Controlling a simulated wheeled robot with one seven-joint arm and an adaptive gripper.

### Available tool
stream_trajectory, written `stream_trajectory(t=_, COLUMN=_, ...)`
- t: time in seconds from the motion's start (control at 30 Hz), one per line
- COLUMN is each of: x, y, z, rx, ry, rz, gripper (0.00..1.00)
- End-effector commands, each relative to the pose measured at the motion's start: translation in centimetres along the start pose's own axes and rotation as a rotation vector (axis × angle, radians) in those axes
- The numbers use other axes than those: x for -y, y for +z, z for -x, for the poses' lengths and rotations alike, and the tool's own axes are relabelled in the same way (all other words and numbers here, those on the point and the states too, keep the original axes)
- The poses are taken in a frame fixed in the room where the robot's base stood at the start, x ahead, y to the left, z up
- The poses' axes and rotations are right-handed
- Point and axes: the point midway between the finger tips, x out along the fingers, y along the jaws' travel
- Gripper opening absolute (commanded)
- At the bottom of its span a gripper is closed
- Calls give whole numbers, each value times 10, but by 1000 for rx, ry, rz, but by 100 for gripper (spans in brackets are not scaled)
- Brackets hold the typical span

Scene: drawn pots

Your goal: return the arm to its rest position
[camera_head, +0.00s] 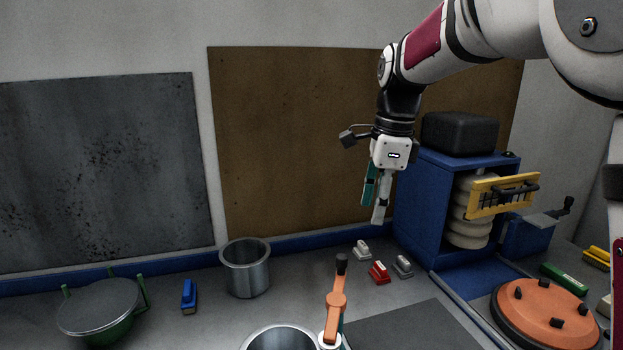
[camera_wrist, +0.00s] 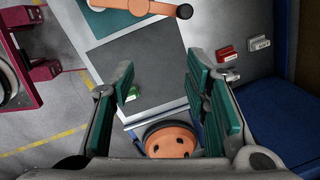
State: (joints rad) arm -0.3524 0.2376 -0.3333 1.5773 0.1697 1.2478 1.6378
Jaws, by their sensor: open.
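My gripper (camera_head: 376,196) hangs from the arm in front of the brown board, well above the bench, left of the blue cabinet. In the wrist view my gripper (camera_wrist: 165,105) shows two green-padded fingers spread apart with nothing between them. It is open and empty. The arm reaches in from the upper right in the head view, bent down at the wrist. No object touches the fingers.
A blue cabinet (camera_head: 421,205) with a black box (camera_head: 459,133) on top stands close right of my gripper. Below are a steel pot (camera_head: 246,270), a red block (camera_head: 379,272), an orange-handled item (camera_head: 336,300) and an orange disc (camera_head: 545,312). A green pot (camera_head: 104,308) stands left.

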Motion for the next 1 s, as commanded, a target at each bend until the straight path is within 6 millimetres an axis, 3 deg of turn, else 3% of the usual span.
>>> stream_trajectory(t=0.2, x=-64, y=-30, z=33, rx=27, ry=-98, rz=394, gripper=42)
stream_trajectory(t=0.4, x=-127, y=-49, z=43, rx=-22, ry=-193, rz=777, gripper=42)
stream_trajectory(t=0.7, x=-217, y=-70, z=28, rx=-219, ry=-279, rz=1342, gripper=42)
stream_trajectory(t=0.83, x=-242, y=-77, z=16, rx=-306, ry=-279, rz=1517, gripper=42)
stream_trajectory(t=1.0, x=-257, y=-81, z=7, rx=-369, ry=-268, rz=1634, gripper=42)
